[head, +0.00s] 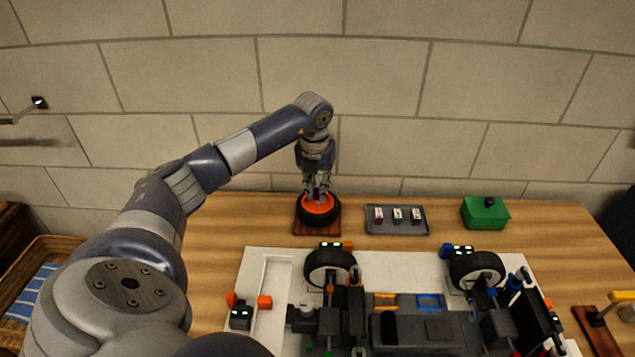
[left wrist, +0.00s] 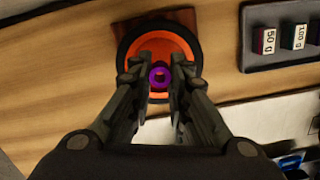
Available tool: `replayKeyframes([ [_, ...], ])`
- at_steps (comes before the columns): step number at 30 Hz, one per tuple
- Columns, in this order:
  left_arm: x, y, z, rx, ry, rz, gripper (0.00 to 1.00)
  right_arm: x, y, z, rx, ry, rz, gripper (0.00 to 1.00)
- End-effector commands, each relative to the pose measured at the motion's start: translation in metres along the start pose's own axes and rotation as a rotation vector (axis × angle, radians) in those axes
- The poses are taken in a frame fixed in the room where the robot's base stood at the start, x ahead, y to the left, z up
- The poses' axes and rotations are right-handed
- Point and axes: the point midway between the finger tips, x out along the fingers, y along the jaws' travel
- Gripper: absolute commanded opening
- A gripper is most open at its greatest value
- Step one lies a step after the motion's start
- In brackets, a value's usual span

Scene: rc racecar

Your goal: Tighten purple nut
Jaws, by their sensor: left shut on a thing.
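The purple nut (left wrist: 160,76) sits at the centre of an orange wheel hub (left wrist: 152,46), between my left fingertips in the left wrist view. The hub has a black tyre (left wrist: 124,48) around it and lies flat on a brown wooden base (head: 303,229) at the back of the table. My left gripper (head: 318,193) points straight down over the wheel; it also shows in the left wrist view (left wrist: 160,78), shut on the purple nut. In the head view the nut is hidden by the fingers. My right gripper does not show.
A grey tray (head: 397,230) with small labelled weights stands right of the wheel. A green box (head: 485,213) is further right. The racecar (head: 420,325) with wheels fills the front of the wooden table, on a white board (head: 262,257).

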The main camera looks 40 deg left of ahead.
Motion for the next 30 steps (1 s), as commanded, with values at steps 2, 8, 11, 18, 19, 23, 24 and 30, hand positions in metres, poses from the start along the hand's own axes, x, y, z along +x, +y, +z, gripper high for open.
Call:
replayKeyframes([
  [2,-0.001,0.000,0.000,0.000,0.001,0.000,0.01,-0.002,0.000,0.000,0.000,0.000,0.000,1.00],
  [8,0.000,0.000,0.000,0.000,0.002,0.000,0.01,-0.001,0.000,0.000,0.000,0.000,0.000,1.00],
  [11,0.001,0.000,0.000,0.000,0.002,0.000,0.01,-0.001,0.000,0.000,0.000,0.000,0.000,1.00],
  [18,0.006,0.000,-0.001,0.000,0.002,0.000,0.01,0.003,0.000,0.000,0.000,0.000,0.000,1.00],
  [19,0.007,0.000,-0.001,0.001,0.002,0.000,0.01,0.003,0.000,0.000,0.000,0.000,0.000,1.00],
  [23,0.010,0.000,-0.001,0.000,0.002,0.000,0.01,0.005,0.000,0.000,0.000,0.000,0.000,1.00],
  [24,0.011,0.000,-0.001,0.000,0.002,0.000,0.01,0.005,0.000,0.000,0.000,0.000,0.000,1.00],
  [30,0.016,0.000,-0.002,0.000,0.002,0.000,0.01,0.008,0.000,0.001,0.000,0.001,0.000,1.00],
])
